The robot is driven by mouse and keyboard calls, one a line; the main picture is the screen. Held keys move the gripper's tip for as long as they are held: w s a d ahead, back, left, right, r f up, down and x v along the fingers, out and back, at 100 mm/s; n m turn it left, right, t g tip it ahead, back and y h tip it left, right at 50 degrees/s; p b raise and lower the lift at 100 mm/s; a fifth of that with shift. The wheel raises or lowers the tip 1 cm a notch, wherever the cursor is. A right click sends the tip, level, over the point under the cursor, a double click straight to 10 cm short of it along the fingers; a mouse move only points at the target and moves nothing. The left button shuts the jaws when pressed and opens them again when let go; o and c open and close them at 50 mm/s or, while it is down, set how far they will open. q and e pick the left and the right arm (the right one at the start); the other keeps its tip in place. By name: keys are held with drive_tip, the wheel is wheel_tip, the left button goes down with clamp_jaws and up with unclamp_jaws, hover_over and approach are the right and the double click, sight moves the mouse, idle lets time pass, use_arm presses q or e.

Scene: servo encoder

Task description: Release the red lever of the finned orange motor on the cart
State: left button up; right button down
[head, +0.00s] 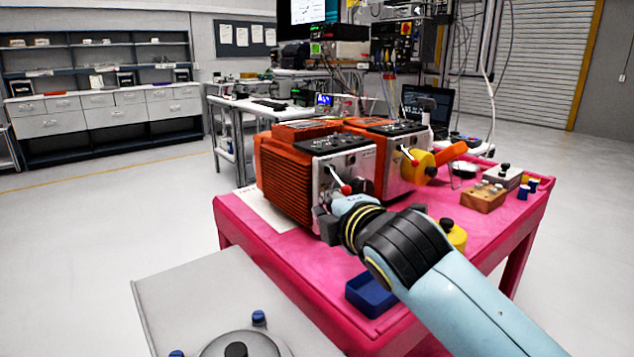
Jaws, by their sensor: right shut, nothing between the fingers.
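The finned orange motor (284,185) stands on the pink cart (285,275), with its silver front face turned toward the right. Its lever is a pale bar ending in a red ball (346,189) and slants down across that face. My right gripper (322,218) is shut and empty, low in front of the motor face, just below and left of the red ball. I cannot tell whether it touches the motor. My wrist hides the lower part of the face. My left gripper is not in view.
A second orange motor (397,140) with a yellow hub and orange handle stands just behind. A blue tray (371,296), a yellow part (455,236) and a wooden block (483,198) share the cart. A laptop (425,103) is beyond.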

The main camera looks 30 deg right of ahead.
sight(321, 187)
drive_tip(key=x, duration=0.9)
drive_tip(key=shift+w+d+r+b, duration=0.3)
drive_tip(key=shift+w+d+b, duration=0.05)
drive_tip(key=shift+w+b, duration=0.05)
drive_tip(key=s+d, duration=0.1)
drive_tip(key=s+d+r, duration=0.1)
drive_tip(key=s, duration=0.1)
drive_tip(key=shift+p, duration=0.35)
drive_tip(key=shift+s, duration=0.15)
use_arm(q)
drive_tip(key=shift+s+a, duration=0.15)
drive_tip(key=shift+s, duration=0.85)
use_arm(e)
drive_tip(key=shift+f, duration=0.1)
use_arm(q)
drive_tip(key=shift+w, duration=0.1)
